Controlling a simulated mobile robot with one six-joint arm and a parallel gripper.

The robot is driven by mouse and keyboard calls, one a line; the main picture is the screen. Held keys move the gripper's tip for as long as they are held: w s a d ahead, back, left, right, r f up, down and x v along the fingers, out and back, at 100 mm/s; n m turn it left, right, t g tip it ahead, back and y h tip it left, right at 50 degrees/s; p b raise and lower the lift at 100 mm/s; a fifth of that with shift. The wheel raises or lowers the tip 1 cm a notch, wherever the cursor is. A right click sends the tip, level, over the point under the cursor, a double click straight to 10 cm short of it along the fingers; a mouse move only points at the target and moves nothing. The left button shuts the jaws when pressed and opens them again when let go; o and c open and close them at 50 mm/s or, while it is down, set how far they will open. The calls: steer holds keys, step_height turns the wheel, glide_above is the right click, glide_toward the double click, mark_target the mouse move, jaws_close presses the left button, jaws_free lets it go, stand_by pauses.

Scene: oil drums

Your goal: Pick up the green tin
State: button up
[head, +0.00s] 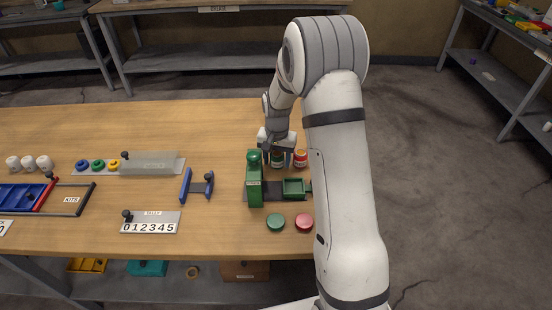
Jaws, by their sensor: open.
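The green tin (278,160) stands on the wooden table, a small tin with a pale band, partly hidden by the green upright device in front of it. My gripper (276,148) is open and points down at the green tin. The tin's top is hidden by the gripper, and I cannot tell whether the fingers are around it or just above it. A red tin (300,159) with a pale band stands close on the right.
The green upright device (254,180) stands in front of the tins, with a green tray (293,188) beside it. A green disc (275,221) and a pink disc (304,222) lie nearer. A blue-handled tool (186,185) lies left. The table's (130,125) back left is clear.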

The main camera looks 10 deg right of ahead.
steer(key=shift+c, duration=0.5)
steer(key=c, duration=0.7)
steer(key=shift+o, duration=0.2)
steer(key=shift+r, duration=0.1)
